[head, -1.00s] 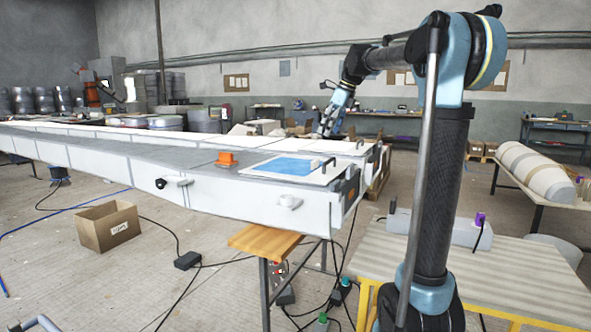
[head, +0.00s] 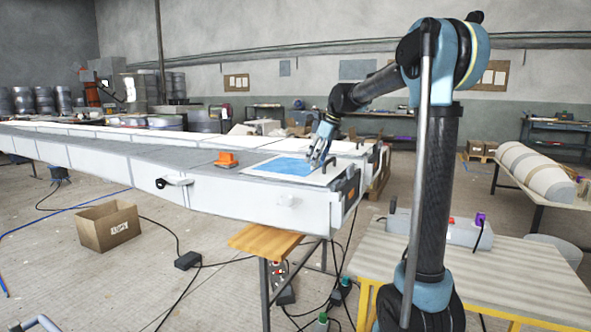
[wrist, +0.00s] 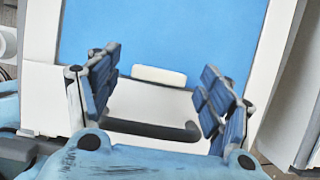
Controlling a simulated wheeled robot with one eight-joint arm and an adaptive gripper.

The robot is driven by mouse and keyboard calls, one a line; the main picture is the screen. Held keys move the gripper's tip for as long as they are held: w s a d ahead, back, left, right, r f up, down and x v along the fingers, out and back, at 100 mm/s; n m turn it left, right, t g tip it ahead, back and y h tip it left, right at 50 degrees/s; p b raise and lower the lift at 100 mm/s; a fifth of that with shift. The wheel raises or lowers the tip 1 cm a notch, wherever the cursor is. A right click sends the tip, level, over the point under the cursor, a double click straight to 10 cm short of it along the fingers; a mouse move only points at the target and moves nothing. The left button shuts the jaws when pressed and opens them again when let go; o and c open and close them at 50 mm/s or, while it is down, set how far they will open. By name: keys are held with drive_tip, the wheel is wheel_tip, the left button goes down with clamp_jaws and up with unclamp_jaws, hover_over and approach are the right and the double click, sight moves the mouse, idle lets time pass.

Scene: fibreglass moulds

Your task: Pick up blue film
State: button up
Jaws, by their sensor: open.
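The blue film (head: 283,166) is a flat blue sheet on a white board (head: 256,169) at the near end of the long mould. My gripper (head: 316,164) is over the right edge of the film, pointing down. In the wrist view the film (wrist: 165,38) fills the upper middle, beyond the fingertips. A small white tab (wrist: 159,76) sits at the film's near edge, between the fingers. My gripper (wrist: 160,82) is open there with nothing between its pads. Whether the fingertips touch the film cannot be told.
A dark handle (wrist: 150,129) stands between the film and my palm. An orange block (head: 227,158) lies on the mould left of the board. A cardboard box (head: 107,226) is on the floor, and a striped table (head: 510,268) stands at right.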

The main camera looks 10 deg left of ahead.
drive_tip(key=shift+w+a+f, duration=0.1)
drive_tip(key=shift+a+f, duration=0.1)
drive_tip(key=shift+f, duration=0.35)
drive_tip(key=c, duration=1.2)
drive_tip(key=shift+o, duration=0.2)
drive_tip(key=shift+r, duration=0.1)
